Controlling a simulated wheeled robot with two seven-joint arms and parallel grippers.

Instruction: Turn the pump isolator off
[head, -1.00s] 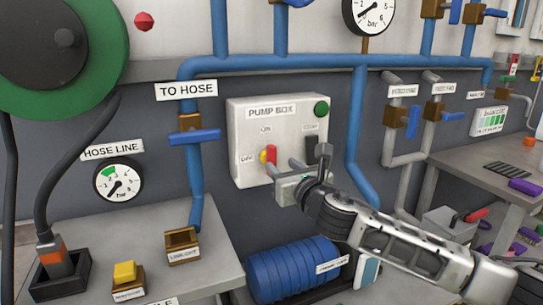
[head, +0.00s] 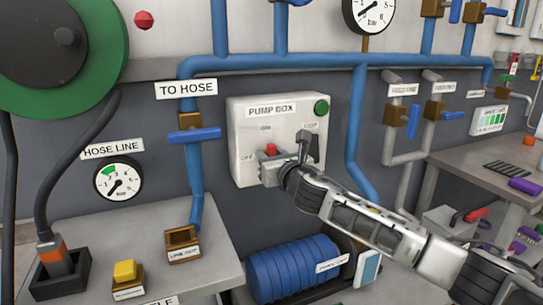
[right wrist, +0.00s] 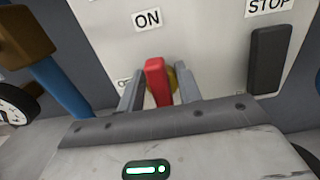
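The pump box (head: 245,130) is a white panel on the wall with ON, OFF and STOP labels. Its red isolator handle (head: 271,150) points up toward the ON label, with a yellow round base behind it. My right gripper (head: 270,165) is at the handle. In the right wrist view the red handle (right wrist: 158,82) stands between the two grey fingers (right wrist: 160,92), with a small gap on each side. The fingers are open. The OFF label is left of the handle and largely hidden in the wrist view. My left gripper is out of view.
A black lever (right wrist: 266,60) under the STOP label sits right of the handle, close to my right gripper. A green round button (head: 321,108) is at the box's upper right. A blue pipe (head: 355,150) runs down beside the box. A blue ribbed cylinder (head: 290,268) lies below.

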